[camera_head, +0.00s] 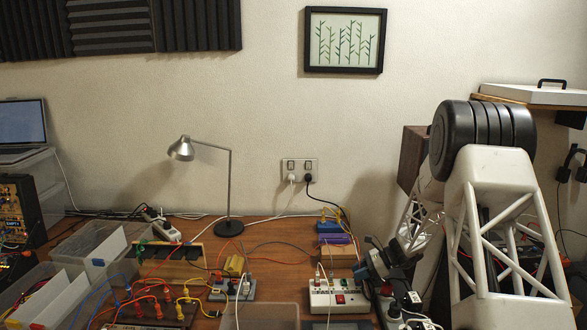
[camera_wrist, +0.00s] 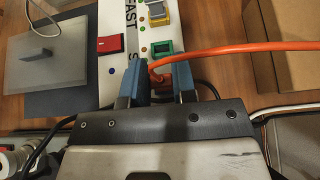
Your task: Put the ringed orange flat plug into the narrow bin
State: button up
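An orange plug (camera_wrist: 159,76) with a thick orange cable (camera_wrist: 235,48) sits at the white power strip (camera_wrist: 112,85), just below a green socket in the wrist view. My gripper (camera_wrist: 160,82) has its blue fingers on either side of this plug with a narrow gap between them. Whether they press on it is not clear, and the plug's lower part and any ring are hidden. In the head view my gripper (camera_head: 366,268) is low over the right of the table. Grey bins (camera_head: 88,245) with pale panels stand at left; I cannot tell which is the narrow one.
Several orange and yellow plugs with tangled cables (camera_head: 160,292) crowd the front left. A desk lamp (camera_head: 230,185) stands at the back. A translucent tray (camera_head: 262,314) is at the front middle.

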grip_shut()
jog(key=shift+r, duration=1.85)
jog(key=shift+a, duration=0.15)
jog(key=s+a+r+n+g+h, duration=0.1)
jog(key=s+a+n+g, duration=0.1)
jog(key=s+a, duration=0.4)
jog(key=s+a+r+n+g+h, duration=0.1)
jog(key=s+a, duration=0.5)
jog(key=a, duration=0.6)
jog(key=s+a+r+n+g+h, duration=0.1)
jog(key=s+a+r+n+g, duration=0.2)
jog(key=a, duration=0.7)
jog(key=s+n+g, duration=0.2)
jog(key=s+n, duration=0.1)
jog(key=shift+s+h, duration=0.15)
jog(key=shift+h, duration=0.15)
jog(key=shift+r, duration=0.1)
